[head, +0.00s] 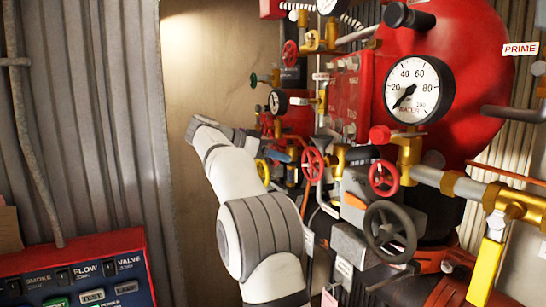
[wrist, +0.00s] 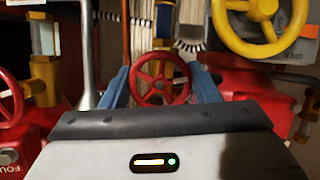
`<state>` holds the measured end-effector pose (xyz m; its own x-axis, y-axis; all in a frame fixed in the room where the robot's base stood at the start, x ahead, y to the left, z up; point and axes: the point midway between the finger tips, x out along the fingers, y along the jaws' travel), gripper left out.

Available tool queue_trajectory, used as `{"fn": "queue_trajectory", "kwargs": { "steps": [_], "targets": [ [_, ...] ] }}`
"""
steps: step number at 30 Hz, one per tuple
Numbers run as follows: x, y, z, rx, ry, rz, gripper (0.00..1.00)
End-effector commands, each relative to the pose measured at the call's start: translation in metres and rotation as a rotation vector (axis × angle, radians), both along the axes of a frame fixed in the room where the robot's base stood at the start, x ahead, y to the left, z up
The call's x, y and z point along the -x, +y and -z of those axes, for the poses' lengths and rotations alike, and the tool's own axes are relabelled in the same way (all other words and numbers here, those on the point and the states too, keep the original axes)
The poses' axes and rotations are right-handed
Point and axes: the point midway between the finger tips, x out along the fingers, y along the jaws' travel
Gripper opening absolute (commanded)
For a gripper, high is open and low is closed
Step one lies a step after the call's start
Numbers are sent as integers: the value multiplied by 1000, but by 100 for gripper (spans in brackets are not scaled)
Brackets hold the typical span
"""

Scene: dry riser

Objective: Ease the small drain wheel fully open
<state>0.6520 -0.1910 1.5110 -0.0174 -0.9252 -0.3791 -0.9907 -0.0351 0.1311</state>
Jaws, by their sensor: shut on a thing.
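A small red spoked wheel (wrist: 160,78) sits between the two blue fingers of my gripper (wrist: 160,88) in the wrist view. The fingers are shut on its rim from the left and right sides. I take this as the drain wheel; no label on it can be read. The lower edge of the wheel is close to the gripper's dark front edge. In the head view my gripper (head: 284,156) is at the valve cluster, partly behind pipes. I cannot tell which wheel it holds from that view.
A yellow wheel (wrist: 262,22) is close at the upper right of the wrist view, and another red wheel (wrist: 8,95) at its left edge. The head view shows a water gauge (head: 417,90), a dark handwheel (head: 390,232) and a red-framed control panel (head: 85,270).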

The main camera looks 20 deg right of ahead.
Motion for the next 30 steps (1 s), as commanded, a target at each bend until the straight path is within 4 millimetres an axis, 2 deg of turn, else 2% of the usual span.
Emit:
{"fn": "queue_trajectory", "kwargs": {
  "steps": [7,21,22,30],
  "targets": [
    [-1,0,2,2,71,1,32],
    [0,0,2,1,85,1,32],
    [0,0,2,1,85,1,56],
    [0,-1,1,2,82,1,77]
  ]
}}
